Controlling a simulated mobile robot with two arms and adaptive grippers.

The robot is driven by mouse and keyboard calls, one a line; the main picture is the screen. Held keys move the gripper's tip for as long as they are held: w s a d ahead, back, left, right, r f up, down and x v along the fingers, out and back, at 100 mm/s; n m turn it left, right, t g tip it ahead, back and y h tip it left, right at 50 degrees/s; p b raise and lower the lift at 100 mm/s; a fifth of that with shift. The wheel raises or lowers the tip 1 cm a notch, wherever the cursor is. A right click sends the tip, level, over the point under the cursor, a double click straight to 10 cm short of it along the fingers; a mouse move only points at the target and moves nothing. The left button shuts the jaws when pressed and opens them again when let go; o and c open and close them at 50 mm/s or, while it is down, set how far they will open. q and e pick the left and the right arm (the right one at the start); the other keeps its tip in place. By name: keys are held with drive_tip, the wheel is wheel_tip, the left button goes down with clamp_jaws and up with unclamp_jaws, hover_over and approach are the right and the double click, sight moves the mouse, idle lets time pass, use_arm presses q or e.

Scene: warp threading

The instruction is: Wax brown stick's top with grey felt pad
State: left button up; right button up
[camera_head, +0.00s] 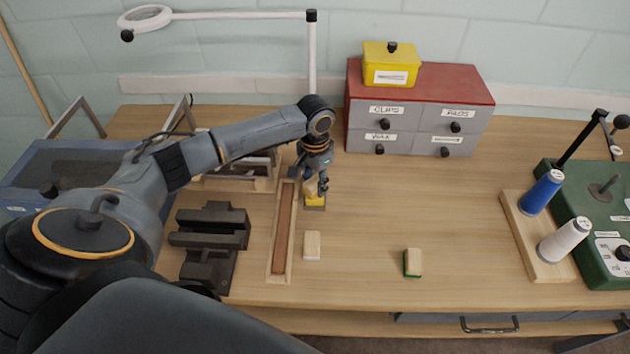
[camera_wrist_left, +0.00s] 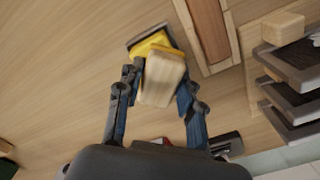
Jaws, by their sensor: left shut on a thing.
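The brown stick (camera_head: 284,228) lies lengthwise in a light wooden tray (camera_head: 270,270); its top faces up and is bare. It also shows in the left wrist view (camera_wrist_left: 208,30). My left gripper (camera_head: 317,188) is just right of the tray's far end. It is shut on a wooden-backed pad block (camera_wrist_left: 162,80), which it holds over a yellow piece with a dark edge (camera_wrist_left: 150,42). That yellow piece also shows below the fingers in the head view (camera_head: 314,201). The block's felt face is hidden, so its colour and contact cannot be told. My right gripper is out of view.
A white-bottomed block (camera_head: 312,246) and a green-bottomed block (camera_head: 413,263) stand in front. A dark vise (camera_head: 212,245) is left of the tray. A labelled drawer cabinet (camera_head: 415,115) stands behind; thread spools (camera_head: 541,192) are at right.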

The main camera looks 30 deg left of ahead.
sight(315, 181)
use_arm(q)
drive_tip(key=shift+f, duration=0.1)
idle(1.0)
drive_tip(key=shift+s, duration=0.1)
drive_tip(key=shift+p, duration=0.4)
wheel_tip(315, 181, up, 7)
drive_tip(key=p, duration=0.8)
idle(0.6)
